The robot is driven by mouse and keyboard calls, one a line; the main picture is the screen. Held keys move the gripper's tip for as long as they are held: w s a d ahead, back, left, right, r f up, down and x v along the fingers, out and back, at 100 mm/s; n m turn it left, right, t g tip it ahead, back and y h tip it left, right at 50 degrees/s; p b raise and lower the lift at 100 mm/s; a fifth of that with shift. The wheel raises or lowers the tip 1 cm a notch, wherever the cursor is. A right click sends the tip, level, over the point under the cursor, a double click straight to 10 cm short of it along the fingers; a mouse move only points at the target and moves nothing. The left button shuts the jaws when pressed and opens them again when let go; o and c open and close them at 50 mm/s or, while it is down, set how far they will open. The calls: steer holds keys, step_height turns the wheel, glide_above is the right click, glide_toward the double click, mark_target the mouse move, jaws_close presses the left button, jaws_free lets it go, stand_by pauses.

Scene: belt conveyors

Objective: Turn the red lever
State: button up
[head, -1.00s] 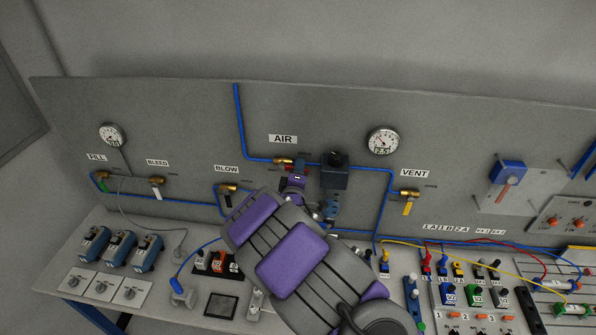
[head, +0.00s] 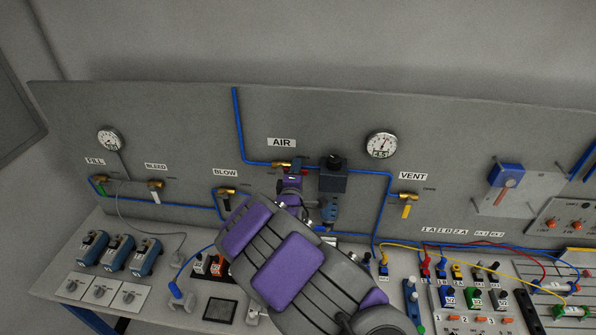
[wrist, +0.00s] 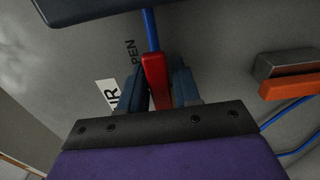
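The red lever (wrist: 155,78) is at the middle of the wrist view, in line with a blue tube, beside a partly hidden AIR label (wrist: 108,95) and the lettering OPEN. The two blue fingers of my gripper (wrist: 160,85) stand on either side of it, with narrow gaps showing, so the gripper looks open around the lever. In the head view, my gripper (head: 291,180) is just below the brass AIR valve (head: 282,165). My purple and grey arm hides the area below, and the lever is mostly hidden there.
The AIR sign (head: 282,142) is above the valve. A dark block (head: 333,178) stands close on its right, and a gauge (head: 381,145) is further right. The VENT valve (head: 408,196) and BLOW valve (head: 226,192) flank my arm. Cables and switches cover the bench.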

steer(key=shift+o, duration=0.7)
steer(key=shift+a, duration=0.1)
steer(key=shift+o, duration=0.5)
steer(key=shift+a, duration=0.15)
steer(key=shift+s, duration=0.1)
steer(key=shift+s+f, duration=0.1)
steer(key=shift+s, duration=0.15)
steer(key=s+a+p, duration=0.2)
steer(key=s+a, duration=0.1)
steer(key=s, duration=1.1)
steer(key=shift+r+p, duration=0.2)
steer(key=shift+p, duration=0.15)
steer(key=shift+a+p, duration=0.2)
steer(key=shift+p, duration=0.3)
